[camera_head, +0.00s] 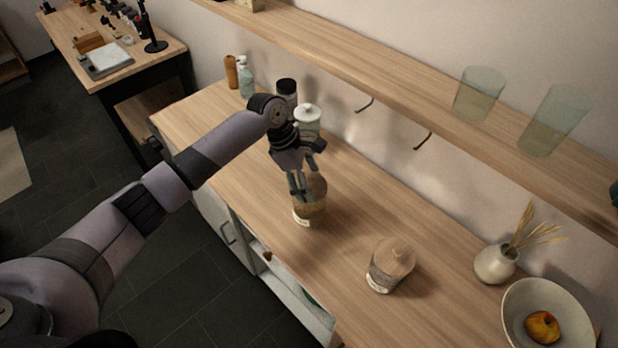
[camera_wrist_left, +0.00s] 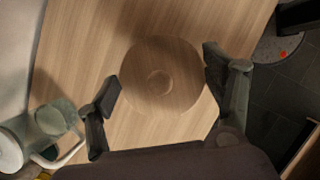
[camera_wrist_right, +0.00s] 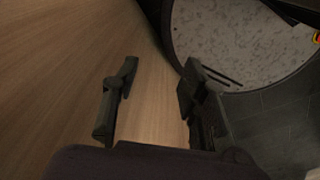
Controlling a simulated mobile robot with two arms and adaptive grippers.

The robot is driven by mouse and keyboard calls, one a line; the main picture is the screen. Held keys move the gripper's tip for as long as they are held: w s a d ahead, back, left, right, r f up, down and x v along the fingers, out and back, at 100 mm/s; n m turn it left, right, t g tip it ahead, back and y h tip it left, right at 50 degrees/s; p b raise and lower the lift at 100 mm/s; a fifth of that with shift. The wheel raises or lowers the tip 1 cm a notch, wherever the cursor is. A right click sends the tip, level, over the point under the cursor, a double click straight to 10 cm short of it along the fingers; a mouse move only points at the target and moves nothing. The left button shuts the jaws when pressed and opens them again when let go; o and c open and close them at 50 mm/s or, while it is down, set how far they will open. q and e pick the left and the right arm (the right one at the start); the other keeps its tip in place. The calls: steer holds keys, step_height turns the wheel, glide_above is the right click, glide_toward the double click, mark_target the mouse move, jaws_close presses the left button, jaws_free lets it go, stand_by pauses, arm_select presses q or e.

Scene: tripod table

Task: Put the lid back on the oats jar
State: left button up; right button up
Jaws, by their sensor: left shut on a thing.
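A clear jar (camera_head: 308,213) with brownish contents and a pale label stands upright on the wooden counter. I take it as the oats jar, but its label is too small to read. A round wooden lid (camera_head: 316,186) with a small knob is at its mouth. In the left wrist view the lid (camera_wrist_left: 160,75) lies between the fingers of my left gripper (camera_wrist_left: 163,80) and hides the jar. The left gripper (camera_head: 308,172) is shut on the lid; whether the lid is fully seated I cannot tell. My right gripper (camera_wrist_right: 155,85) is open and empty, outside the head view.
A second wooden-lidded jar (camera_head: 388,268) stands to the right on the counter (camera_head: 350,215). A white-lidded jar (camera_head: 308,118) and a dark-capped jar (camera_head: 287,92) stand behind the left gripper. A vase (camera_head: 495,264) and a fruit bowl (camera_head: 550,300) are far right. A shelf (camera_head: 400,75) runs above.

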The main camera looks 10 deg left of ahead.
arm_select(q)
steer(key=shift+p, duration=0.75)
stand_by(0.4)
stand_by(0.4)
steer(key=o, duration=1.2)
steer(key=shift+o, duration=0.2)
step_height(320, 180, up, 2)
steer(key=p, duration=0.3)
steer(key=shift+r, duration=2.5)
steer(key=shift+c, duration=0.2)
jaws_close()
